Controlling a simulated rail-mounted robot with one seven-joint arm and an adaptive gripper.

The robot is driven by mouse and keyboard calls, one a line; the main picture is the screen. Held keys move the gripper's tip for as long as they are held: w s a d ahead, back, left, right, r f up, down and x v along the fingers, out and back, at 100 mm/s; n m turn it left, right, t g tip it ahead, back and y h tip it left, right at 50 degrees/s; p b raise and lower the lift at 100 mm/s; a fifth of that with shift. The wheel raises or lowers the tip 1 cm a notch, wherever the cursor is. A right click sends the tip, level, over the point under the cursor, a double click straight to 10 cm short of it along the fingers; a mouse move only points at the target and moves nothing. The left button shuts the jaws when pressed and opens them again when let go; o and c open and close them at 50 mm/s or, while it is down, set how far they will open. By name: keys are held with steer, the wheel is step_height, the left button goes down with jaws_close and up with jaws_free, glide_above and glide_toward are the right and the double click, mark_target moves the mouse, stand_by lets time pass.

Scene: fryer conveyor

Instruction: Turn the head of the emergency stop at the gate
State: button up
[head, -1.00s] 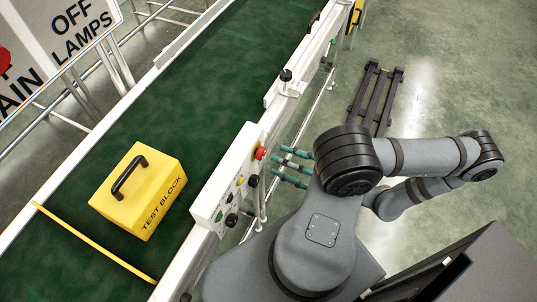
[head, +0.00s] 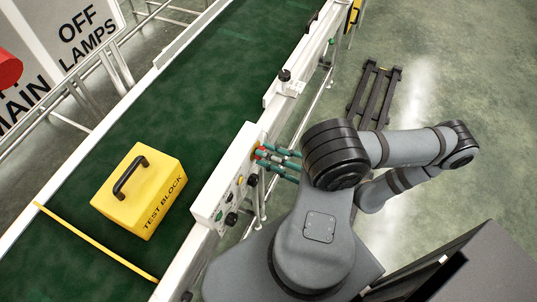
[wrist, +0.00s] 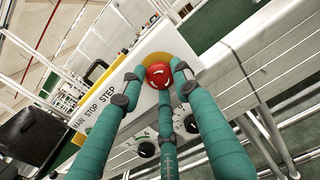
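The red emergency stop head (wrist: 159,75) sits on a yellow disc (wrist: 182,64) on a white panel with the words MAIN, STOP and STEP. It has white arrow marks on its face. In the head view only a bit of the red head (head: 259,152) shows, at the panel's upper end. My gripper (wrist: 157,80) has three teal fingers placed around the head, to its left, right and below. The fingers look spread, with small gaps to the head; contact cannot be made out. In the head view the gripper (head: 264,157) reaches the panel from the right.
The white control panel (head: 222,190) also carries black knobs and coloured buttons close below the head. A green conveyor belt (head: 190,95) runs behind it, with a yellow test block (head: 150,205) on it. A dark rack (head: 375,95) lies on the open floor at right.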

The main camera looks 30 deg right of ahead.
steer(key=c, duration=0.6)
steer(key=shift+c, duration=0.2)
steer(key=shift+m, duration=0.3)
steer(key=shift+m+p, duration=0.3)
steer(key=shift+m, duration=3.2)
steer(key=o, duration=1.2)
